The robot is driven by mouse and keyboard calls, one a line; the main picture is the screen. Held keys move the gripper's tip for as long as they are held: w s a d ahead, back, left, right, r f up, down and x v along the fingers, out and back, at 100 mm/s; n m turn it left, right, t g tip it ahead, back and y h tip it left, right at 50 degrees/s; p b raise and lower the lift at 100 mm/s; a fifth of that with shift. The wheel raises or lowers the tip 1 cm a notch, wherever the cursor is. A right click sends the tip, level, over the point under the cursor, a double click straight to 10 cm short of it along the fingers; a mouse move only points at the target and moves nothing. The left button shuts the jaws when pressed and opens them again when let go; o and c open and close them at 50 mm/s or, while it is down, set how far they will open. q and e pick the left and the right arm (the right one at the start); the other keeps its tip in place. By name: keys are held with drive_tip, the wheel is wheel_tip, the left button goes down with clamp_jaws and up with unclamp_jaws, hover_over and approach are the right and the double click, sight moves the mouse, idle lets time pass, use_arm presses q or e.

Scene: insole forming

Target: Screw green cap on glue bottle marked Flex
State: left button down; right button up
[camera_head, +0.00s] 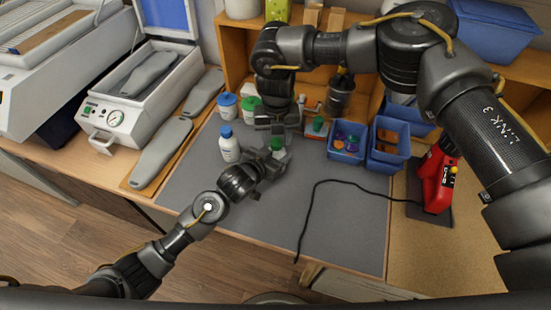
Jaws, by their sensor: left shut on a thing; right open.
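My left gripper (274,154) reaches in from the lower left over the grey mat. It is shut on a bottle that is mostly hidden by its fingers. A green cap (277,144) shows at the top of that bottle; I cannot tell how tightly it sits. The Flex marking cannot be read. My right gripper (277,123) hangs from above, just behind and above the green cap, and is open. A white bottle with a blue cap (229,146) stands upright to the left of both grippers. Another green-topped item (318,125) stands to the right.
Blue bins (346,155) with small coloured caps stand at the right of the mat (335,215). Blue-lidded and green-lidded tubs stand behind the white bottle. A black cable crosses the mat to a red tool (436,182). A press (125,105) and grey insoles lie at left.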

use_arm(q)
drive_tip(key=shift+s+f, duration=0.1)
drive_tip(key=shift+f, duration=0.2)
use_arm(e)
drive_tip(key=shift+f, duration=0.25)
drive_tip(key=c, duration=1)
drive_tip(key=o, duration=1.2)
drive_tip(key=shift+c, duration=0.2)
drive_tip(key=shift+r, duration=0.1)
wheel_tip(320, 180, up, 12)
